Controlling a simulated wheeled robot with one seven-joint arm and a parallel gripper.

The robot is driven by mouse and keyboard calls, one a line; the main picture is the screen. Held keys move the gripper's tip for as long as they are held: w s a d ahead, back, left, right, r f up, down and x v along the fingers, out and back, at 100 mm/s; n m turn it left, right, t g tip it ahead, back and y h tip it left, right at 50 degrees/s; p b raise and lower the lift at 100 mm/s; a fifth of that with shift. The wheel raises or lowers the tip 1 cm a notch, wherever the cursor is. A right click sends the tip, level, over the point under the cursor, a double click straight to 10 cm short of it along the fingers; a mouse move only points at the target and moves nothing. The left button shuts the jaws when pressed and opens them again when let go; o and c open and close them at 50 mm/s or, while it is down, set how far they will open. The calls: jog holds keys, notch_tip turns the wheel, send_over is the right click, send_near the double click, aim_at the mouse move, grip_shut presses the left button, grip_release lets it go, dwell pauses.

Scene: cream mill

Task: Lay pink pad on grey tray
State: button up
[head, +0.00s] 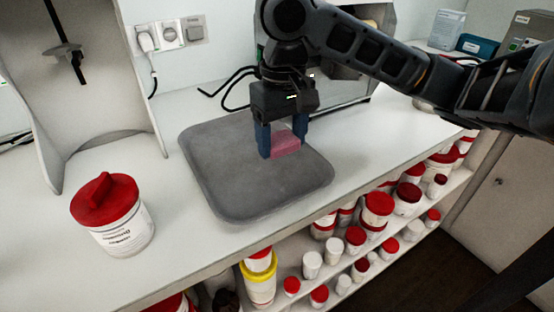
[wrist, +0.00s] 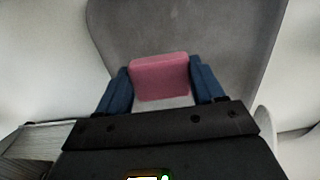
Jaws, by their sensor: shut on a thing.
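The pink pad (head: 287,143) is between the blue fingers of my gripper (head: 282,142), which is shut on it. In the wrist view the pad (wrist: 160,76) spans the gap between both blue fingers. The grey tray (head: 222,185) lies on the white counter, and the gripper and pad are over its right-hand part. In the wrist view the tray (wrist: 240,30) fills the background behind the pad. The pad looks low, near the tray surface; I cannot tell whether it touches. The visible tray surface is bare.
A white tub with a red lid (head: 114,214) stands on the counter left of the tray. A grey machine (head: 345,60) is behind the gripper. Shelves (head: 300,262) below the counter's front edge hold several red-lidded jars. Wall sockets (head: 168,34) are at the back.

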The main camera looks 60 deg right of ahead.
aim_at(278, 171)
jog(key=shift+w+a+f, duration=0.25)
jog(key=shift+a+f, duration=0.1)
jog(key=shift+f, duration=0.05)
notch_tip(278, 171, down, 4)
jog(key=shift+r+b, duration=0.1)
jog(key=shift+b, duration=0.85)
jog(key=o, duration=0.9)
jog(key=shift+o, duration=0.2)
notch_tip(278, 171, up, 12)
jog(key=p, duration=0.4)
jog(key=shift+p, duration=0.4)
